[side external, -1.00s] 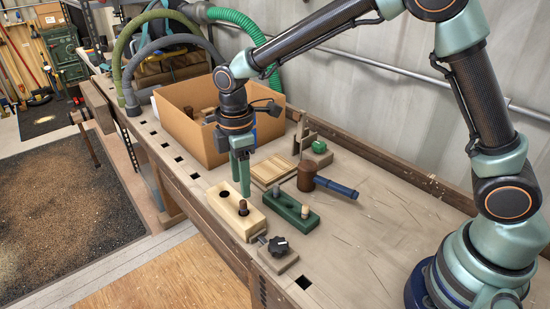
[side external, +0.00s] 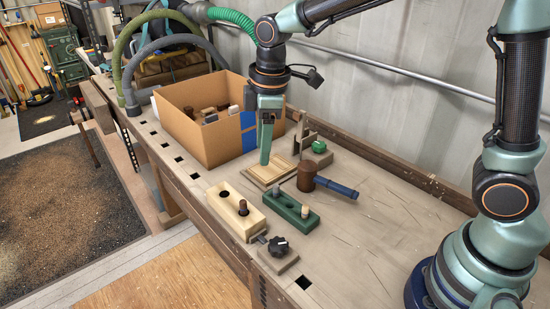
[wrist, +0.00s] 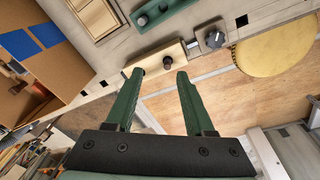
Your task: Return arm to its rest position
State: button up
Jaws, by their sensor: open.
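My gripper (side external: 266,143) hangs with its green fingers pointing down in front of the cardboard box's right side, above the slatted wooden piece on the bench. In the wrist view my gripper (wrist: 158,74) has its two fingers spread apart with nothing between them. A pale wooden block (side external: 228,203) with a dark hole and a brown peg lies on the bench, left of and nearer than the fingers.
An open cardboard box (side external: 199,143) holding several items stands behind. A mallet (side external: 333,187), a slatted wooden piece (side external: 268,172), a stand with a green knob (side external: 319,147) and a clamp with a black knob (side external: 278,246) sit on the bench (side external: 385,225). The bench's right part is clear.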

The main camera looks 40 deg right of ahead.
jog(key=s+d+r+m+t, duration=0.4)
jog(key=s+d+r+m, duration=0.1)
jog(key=s+d+m, duration=0.6)
jog(key=shift+s+d+r, duration=0.35)
jog(key=shift+s+d, duration=0.05)
jog(key=shift+s, duration=0.05)
